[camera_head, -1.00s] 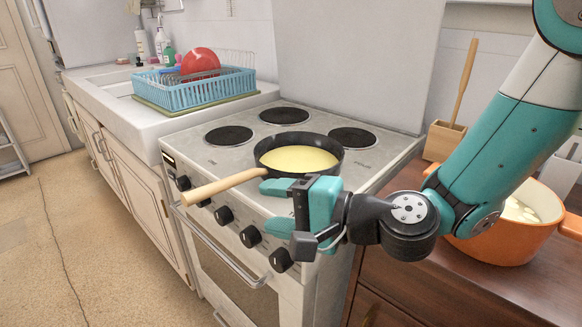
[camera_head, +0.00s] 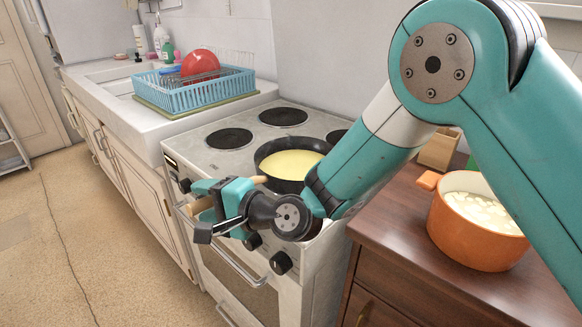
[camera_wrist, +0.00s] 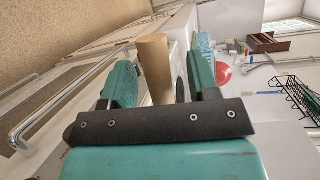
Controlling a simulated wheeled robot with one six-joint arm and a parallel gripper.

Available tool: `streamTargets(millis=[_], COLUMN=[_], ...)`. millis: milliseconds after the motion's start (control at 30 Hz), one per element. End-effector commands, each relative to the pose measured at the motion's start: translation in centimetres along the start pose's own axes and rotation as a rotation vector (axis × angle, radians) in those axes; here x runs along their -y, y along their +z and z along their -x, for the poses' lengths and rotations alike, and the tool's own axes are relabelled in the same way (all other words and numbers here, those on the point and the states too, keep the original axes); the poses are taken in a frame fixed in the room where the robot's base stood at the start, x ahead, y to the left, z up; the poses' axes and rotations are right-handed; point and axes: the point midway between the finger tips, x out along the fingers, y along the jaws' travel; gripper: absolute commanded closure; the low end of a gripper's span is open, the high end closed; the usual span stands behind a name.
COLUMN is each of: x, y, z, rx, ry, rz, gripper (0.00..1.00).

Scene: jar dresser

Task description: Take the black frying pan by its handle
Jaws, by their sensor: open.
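The black frying pan (camera_head: 284,185) sits on the stove's front burner, with a yellow filling inside. Its pale wooden handle (camera_head: 259,180) points to the front left, out over the stove's front edge. My gripper (camera_head: 200,205) is open around the handle in the head view, partly hiding it. In the wrist view the handle (camera_wrist: 155,66) lies between the two teal fingers, nearer the left one, with a gap on the right. Whether a finger touches it I cannot tell.
The stove front has knobs and an oven rail (camera_head: 235,268) just below my gripper. An orange pot (camera_head: 470,232) stands on the brown dresser (camera_head: 400,240) at right. A blue dish rack (camera_head: 195,92) with a red bowl stands left of the stove.

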Motion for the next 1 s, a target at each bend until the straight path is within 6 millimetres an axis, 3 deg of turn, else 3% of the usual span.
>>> streamTargets(millis=[200,467,833,1000], x=[-0.1,-0.1,0.3,1.6], y=[0.0,0.0,0.0,0.1], z=[-0.1,-0.1,-0.1,0.1], rx=[0.0,-0.001,-0.001,-0.001], ry=[0.001,0.001,-0.003,-0.005], rz=[-0.001,0.0,0.006,0.007], gripper=[0.45,1.0,1.0,1.0])
